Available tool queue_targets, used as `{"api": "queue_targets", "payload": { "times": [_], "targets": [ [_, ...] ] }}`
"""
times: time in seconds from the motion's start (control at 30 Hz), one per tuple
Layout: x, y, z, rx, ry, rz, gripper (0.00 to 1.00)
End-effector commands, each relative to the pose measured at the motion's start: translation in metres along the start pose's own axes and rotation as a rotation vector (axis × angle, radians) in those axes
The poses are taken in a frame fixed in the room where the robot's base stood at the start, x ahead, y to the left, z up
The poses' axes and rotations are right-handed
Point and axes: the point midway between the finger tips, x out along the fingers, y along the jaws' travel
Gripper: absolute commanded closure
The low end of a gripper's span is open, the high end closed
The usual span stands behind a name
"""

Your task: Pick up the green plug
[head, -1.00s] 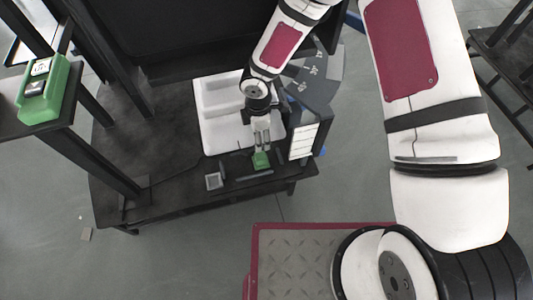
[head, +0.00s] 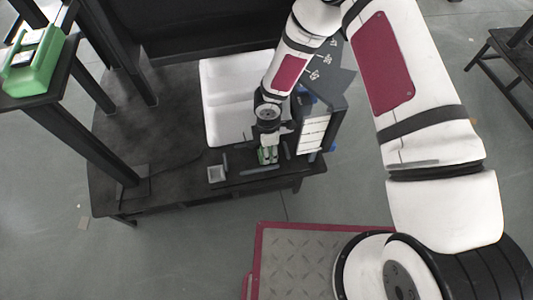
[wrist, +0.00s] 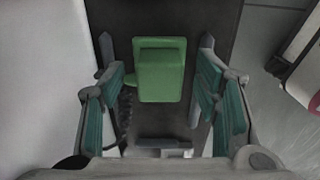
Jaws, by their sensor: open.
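The green plug (wrist: 160,75) shows in the wrist view as a green block between the two fingers, with dark gaps on both sides of it. In the head view the green plug (head: 263,157) is small and partly hidden by the fingers, near the front edge of the dark table. My gripper (head: 268,157) points down over it. In the wrist view my gripper (wrist: 162,95) is open, its teal-padded fingers standing left and right of the plug, apart from it.
A white tray (head: 222,100) lies behind the gripper on the dark table (head: 150,180). A dark box with a white-slotted face (head: 312,135) stands close on the right. A small grey square holder (head: 216,173) is to the left. A green case (head: 35,62) sits on a dark stand at far left.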

Motion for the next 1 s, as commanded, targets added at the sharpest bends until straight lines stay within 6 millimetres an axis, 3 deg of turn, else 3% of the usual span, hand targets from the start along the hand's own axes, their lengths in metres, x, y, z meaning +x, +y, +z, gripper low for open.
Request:
{"api": "queue_targets", "payload": {
  "times": [0.1,0.37,0.6,1.0],
  "targets": [
    [0.0124,0.0005,-0.0001,0.001,0.000,0.001,0.43],
    [0.0134,0.0007,-0.0001,0.001,0.000,0.001,0.43],
    [0.0133,0.0006,-0.0001,0.001,0.000,0.001,0.92],
    [0.0047,0.0009,0.0000,0.002,0.000,0.002,0.92]
  ]
}}
